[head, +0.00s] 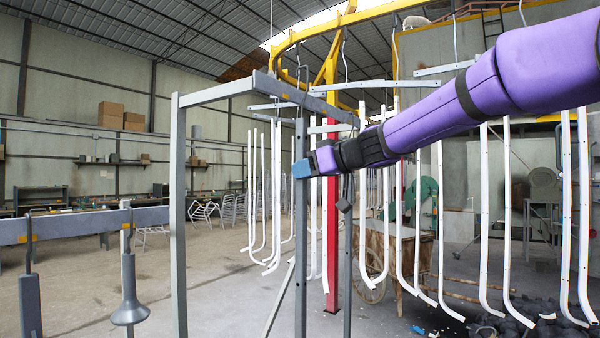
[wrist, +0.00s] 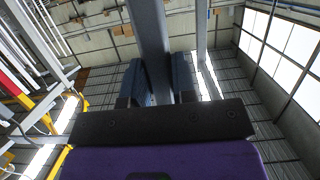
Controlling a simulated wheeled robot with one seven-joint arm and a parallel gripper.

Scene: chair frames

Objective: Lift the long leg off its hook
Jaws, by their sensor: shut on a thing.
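The long leg (head: 300,240) is a slim grey bar hanging upright below the overhead beam of a grey frame in the head view. My gripper (head: 302,168) has blue fingertips and reaches in from the right, meeting the leg at its upper part. In the wrist view the same grey bar (wrist: 150,35) runs between the two blue fingers (wrist: 157,85), which are shut on it. The leg's top end is close under the beam. The leg's lower end runs out of the picture.
The grey frame's beam (head: 310,98) passes just above my gripper, and its post (head: 178,220) stands left. A front rail (head: 85,222) carries a grey block (head: 30,305) and a flared piece (head: 129,295). White bent tubes (head: 484,220) hang behind and right.

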